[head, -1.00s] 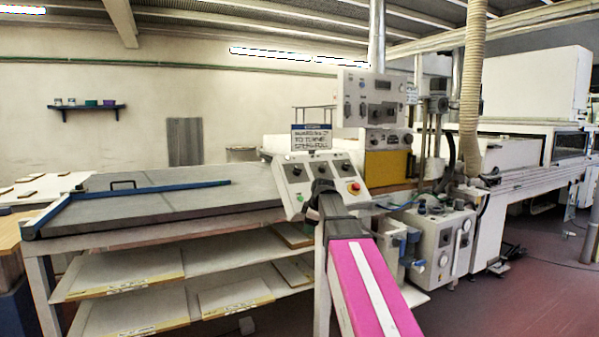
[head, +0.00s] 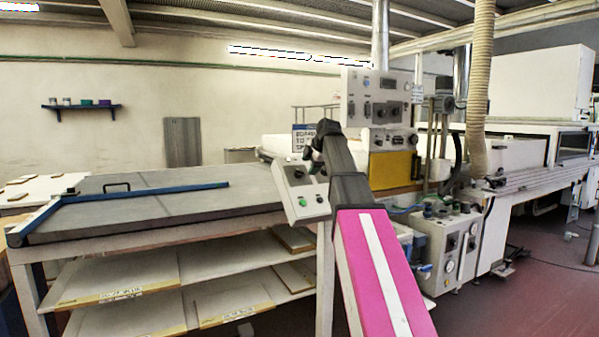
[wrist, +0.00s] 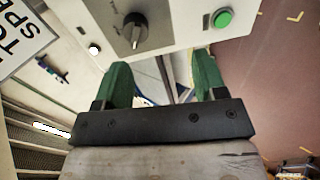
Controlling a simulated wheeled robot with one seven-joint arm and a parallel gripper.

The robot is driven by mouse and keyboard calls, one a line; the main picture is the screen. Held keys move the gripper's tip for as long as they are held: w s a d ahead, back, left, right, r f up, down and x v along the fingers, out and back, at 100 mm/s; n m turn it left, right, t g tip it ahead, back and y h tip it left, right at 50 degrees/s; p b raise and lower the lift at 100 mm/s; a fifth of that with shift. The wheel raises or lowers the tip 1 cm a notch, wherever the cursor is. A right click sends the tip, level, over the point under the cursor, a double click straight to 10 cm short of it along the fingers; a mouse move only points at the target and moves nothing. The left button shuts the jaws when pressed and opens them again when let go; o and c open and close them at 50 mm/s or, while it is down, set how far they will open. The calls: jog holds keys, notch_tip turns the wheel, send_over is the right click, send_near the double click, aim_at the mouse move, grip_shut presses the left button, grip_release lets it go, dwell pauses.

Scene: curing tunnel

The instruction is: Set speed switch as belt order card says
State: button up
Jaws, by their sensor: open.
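The control box (head: 292,204) has a sloping pale face and stands at the front right of the grey table. In the wrist view, a black rotary switch (wrist: 136,32) sits on a grey plate on this face; its setting marks are too small to read. The order card (head: 304,136) stands above the box, partly hidden by my arm. Its corner shows in the wrist view (wrist: 20,38) with "TO" and "SPE". My gripper (wrist: 163,78) is open and empty, its green fingers apart and just short of the switch in the picture.
A green button (wrist: 222,18) is right of the switch, and a small white button (wrist: 94,49) is to its left. A larger control panel (head: 378,98) with a yellow lower part (head: 392,168) stands behind the box. The grey table (head: 150,200) extends left.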

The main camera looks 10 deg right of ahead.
aim_at(300, 170)
jog(key=shift+n, duration=0.6)
jog(key=w+a+f, duration=0.1)
jog(key=w, duration=0.1)
jog(key=w+f, duration=0.2)
jog(key=w, duration=0.1)
jog(key=w+a+f, duration=0.1)
jog(key=w, duration=0.1)
jog(key=shift+w+a+f, duration=0.2)
jog(key=shift+w+a, duration=0.15)
jog(key=c, duration=0.9)
